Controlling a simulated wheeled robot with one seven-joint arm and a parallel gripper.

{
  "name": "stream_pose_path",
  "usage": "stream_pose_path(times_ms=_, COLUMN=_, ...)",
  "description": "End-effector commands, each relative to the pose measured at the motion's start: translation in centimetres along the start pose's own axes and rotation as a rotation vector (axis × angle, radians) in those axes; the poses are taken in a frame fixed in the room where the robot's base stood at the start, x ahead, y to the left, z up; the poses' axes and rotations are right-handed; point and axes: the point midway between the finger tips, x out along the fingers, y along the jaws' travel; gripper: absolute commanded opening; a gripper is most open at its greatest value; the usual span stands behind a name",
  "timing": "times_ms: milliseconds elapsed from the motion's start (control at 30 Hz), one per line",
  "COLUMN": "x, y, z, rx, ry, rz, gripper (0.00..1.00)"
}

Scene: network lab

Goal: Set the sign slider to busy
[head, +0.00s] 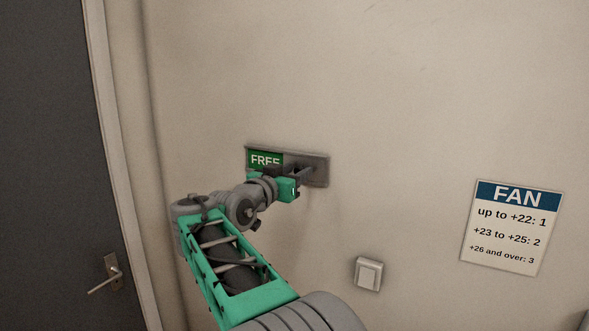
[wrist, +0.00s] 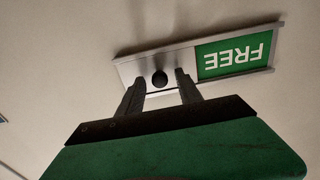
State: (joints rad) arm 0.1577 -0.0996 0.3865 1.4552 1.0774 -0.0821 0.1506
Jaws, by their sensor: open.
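The sign slider (head: 319,172) is a grey plate in a frame on the wall, with a green panel reading FREE (head: 262,159) showing at its left in the head view. In the wrist view the sign is upside down, with the green FREE panel (wrist: 236,52) at the right. A dark round knob (wrist: 159,78) stands on the grey plate. My gripper (head: 304,172) is at the sign. In the wrist view its open fingers (wrist: 158,85) are on either side of the knob, with gaps showing. I cannot tell whether either finger touches it.
A white wall switch (head: 368,273) is below the sign, to the right. A FAN notice (head: 512,227) hangs further right. A dark door (head: 52,150) with a lever handle (head: 106,278) is at the left. The wall around the sign is bare.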

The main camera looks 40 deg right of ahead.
Motion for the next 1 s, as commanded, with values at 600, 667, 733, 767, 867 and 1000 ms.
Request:
stream_pose_path(times_ms=600, x=-0.06, y=0.01, z=0.04, rx=0.0, ry=0.0, rz=0.0, gripper=0.03)
stream_pose_path(times_ms=667, x=-0.06, y=0.02, z=0.04, rx=0.0, ry=0.0, rz=0.0, gripper=0.0)
stream_pose_path(times_ms=733, x=-0.06, y=0.02, z=0.04, rx=0.0, ry=-0.001, rz=0.0, gripper=0.0)
stream_pose_path(times_ms=767, x=-0.06, y=0.02, z=0.04, rx=0.0, ry=-0.001, rz=0.0, gripper=0.0)
stream_pose_path(times_ms=867, x=-0.06, y=0.03, z=0.05, rx=0.0, ry=-0.001, rz=0.0, gripper=0.0)
stream_pose_path(times_ms=1000, x=-0.06, y=0.03, z=0.05, rx=0.0, ry=-0.001, rz=0.0, gripper=0.0)
